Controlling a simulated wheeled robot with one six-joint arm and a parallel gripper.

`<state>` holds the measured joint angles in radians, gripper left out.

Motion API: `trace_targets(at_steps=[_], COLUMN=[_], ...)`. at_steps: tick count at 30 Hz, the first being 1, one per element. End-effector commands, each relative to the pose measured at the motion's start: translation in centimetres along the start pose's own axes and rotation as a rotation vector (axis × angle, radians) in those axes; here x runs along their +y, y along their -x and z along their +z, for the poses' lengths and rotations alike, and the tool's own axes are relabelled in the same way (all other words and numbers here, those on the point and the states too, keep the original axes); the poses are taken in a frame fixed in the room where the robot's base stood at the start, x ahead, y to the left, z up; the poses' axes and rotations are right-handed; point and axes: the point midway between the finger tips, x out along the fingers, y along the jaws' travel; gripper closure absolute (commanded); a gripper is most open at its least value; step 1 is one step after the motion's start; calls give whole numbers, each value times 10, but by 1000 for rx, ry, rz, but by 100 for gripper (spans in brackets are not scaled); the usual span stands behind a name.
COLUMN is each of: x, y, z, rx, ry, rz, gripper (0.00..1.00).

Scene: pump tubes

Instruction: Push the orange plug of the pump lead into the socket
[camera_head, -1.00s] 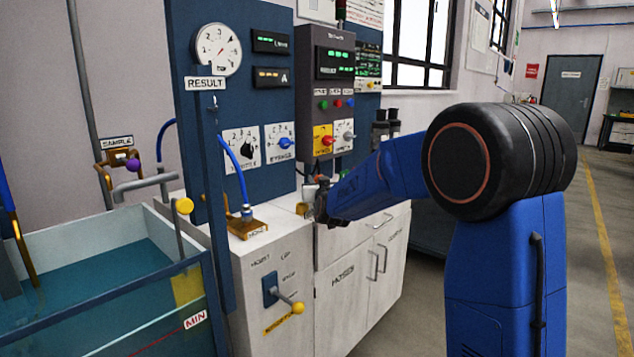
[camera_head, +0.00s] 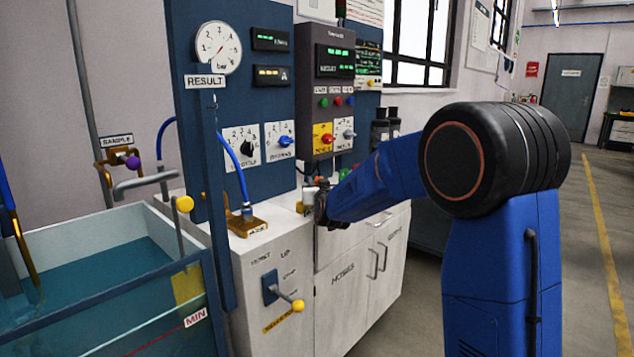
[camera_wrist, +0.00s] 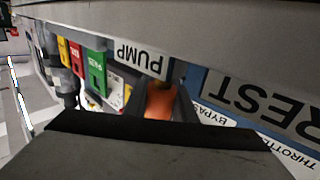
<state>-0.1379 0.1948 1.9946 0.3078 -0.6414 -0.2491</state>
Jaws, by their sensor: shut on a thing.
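The orange plug (camera_wrist: 160,101) shows in the wrist view between my gripper's two dark fingers, just below a white PUMP label (camera_wrist: 140,60). My gripper (camera_head: 322,203) is shut on the plug at the cabinet's top edge, below the control box, in the head view. In the head view the arm and gripper largely hide the plug. The socket itself cannot be made out in either view, so I cannot tell whether the plug touches it. The pump lead is not clearly visible.
A control box (camera_head: 332,88) with knobs and buttons hangs above my gripper. A blue hose (camera_head: 239,170) runs to a brass fitting at left. A water tank (camera_head: 100,262) stands at front left. The wrist view shows red (camera_wrist: 76,60) and green (camera_wrist: 96,73) blocks and a REST label (camera_wrist: 262,100).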

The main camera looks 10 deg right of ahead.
Motion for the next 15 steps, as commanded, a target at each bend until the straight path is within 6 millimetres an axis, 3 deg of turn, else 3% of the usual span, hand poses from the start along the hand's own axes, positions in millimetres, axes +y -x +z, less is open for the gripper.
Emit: trace_targets(at_steps=[15], x=[0], y=[0], z=[10], rx=[1], ry=[0], rz=[0], gripper=[98])
